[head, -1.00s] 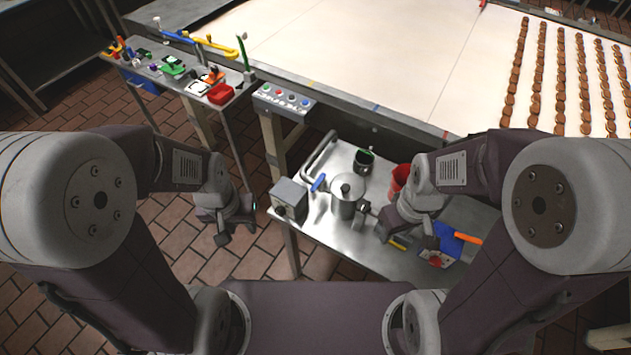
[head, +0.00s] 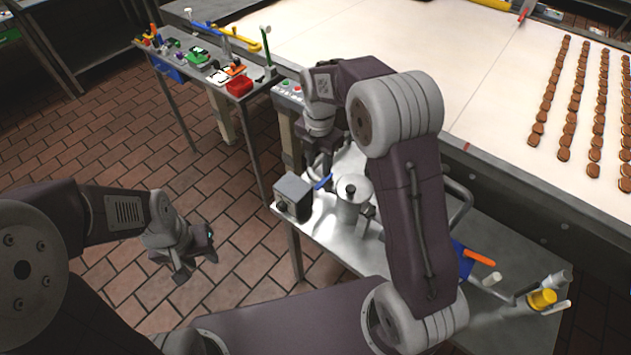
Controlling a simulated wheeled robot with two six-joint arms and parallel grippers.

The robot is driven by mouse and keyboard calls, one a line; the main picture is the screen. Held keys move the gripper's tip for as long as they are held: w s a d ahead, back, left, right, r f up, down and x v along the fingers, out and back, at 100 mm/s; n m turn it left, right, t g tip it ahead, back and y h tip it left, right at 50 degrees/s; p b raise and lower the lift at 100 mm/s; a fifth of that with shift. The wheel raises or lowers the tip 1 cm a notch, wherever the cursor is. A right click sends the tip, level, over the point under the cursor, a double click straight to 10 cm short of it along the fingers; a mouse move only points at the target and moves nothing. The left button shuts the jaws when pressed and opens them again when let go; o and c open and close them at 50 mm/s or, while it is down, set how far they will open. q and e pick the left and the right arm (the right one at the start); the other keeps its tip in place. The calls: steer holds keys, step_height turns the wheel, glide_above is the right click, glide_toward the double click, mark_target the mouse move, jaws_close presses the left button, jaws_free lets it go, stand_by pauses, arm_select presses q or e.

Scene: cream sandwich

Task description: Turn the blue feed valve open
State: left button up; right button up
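The blue feed valve handle (head: 323,183) sticks out between a grey box (head: 293,197) and a metal pot (head: 352,197) on the steel side table. My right gripper (head: 319,170) hangs pointing down just above and behind the blue handle. Its fingertips are small and partly dark, so I cannot tell whether they touch the handle or how far apart they are. My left gripper (head: 197,266) is away to the left over the tiled floor, with its fingers apart and nothing between them.
My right arm hides part of the steel table (head: 335,240). An orange-handled tool (head: 479,257) and a yellow-banded cylinder (head: 542,299) lie at its right. A narrow bench (head: 258,103) with a red bin (head: 239,84) stands behind left. A wide belt with rows of biscuits lies beyond.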

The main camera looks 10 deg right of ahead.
mark_target(319, 185)
step_height(319, 185, down, 8)
steer(key=shift+r, duration=0.15)
jaws_close()
